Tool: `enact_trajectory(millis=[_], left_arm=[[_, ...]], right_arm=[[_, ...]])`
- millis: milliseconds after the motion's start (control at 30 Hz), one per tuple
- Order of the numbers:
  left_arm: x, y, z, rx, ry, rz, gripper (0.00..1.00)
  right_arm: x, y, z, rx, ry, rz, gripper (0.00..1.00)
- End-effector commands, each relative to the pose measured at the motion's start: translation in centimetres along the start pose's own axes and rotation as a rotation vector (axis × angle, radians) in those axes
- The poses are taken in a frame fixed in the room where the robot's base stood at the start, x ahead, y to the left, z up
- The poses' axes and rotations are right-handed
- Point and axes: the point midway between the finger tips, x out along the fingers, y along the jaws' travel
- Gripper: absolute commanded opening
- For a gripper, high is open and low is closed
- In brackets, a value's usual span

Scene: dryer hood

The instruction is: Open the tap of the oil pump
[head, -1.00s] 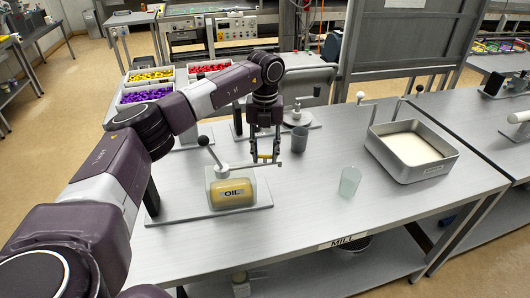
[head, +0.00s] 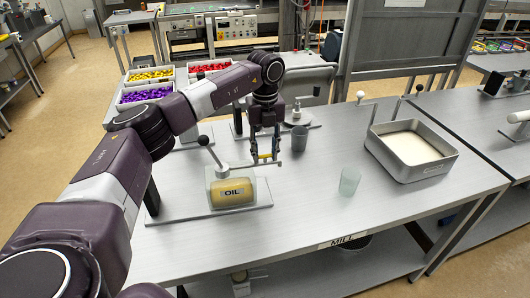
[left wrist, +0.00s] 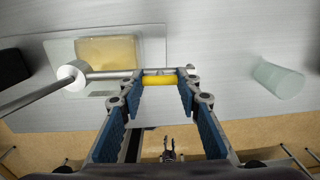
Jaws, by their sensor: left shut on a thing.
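The oil pump (head: 232,192) stands on the table at left centre, with a yellow tank marked OIL and a black-knobbed lever. A thin metal spout runs right from it. The yellow tap handle (left wrist: 160,80) sits on this spout. My left gripper (head: 266,157) points down at the spout, and its blue-padded fingers (left wrist: 158,92) are on either side of the yellow handle, shut on it. In the left wrist view, the pump's tank (left wrist: 106,51) and white lever hub (left wrist: 72,75) are left of the fingers.
A frosted glass (head: 349,181) stands to the right of the gripper, and a grey cup (head: 299,139) stands behind it. A metal tray (head: 437,170) with white contents is further right. The front middle of the table is clear.

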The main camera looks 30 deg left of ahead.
Motion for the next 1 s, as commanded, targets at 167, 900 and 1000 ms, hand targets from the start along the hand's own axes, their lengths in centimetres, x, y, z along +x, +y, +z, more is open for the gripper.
enact_trajectory(millis=[167,900,1000], left_arm=[[-0.1,0.0,0.0,-0.001,0.0,-0.002,0.43],[-6.6,-0.1,0.0,0.001,-0.002,-0.005,0.49],[-8.6,-0.1,0.0,0.001,-0.002,-0.004,0.49]], right_arm=[[0.0,0.0,0.0,0.0,0.0,0.0,0.4],[0.0,0.1,0.0,0.0,0.0,0.001,0.4],[0.0,0.1,0.0,0.0,0.0,0.001,0.4]])
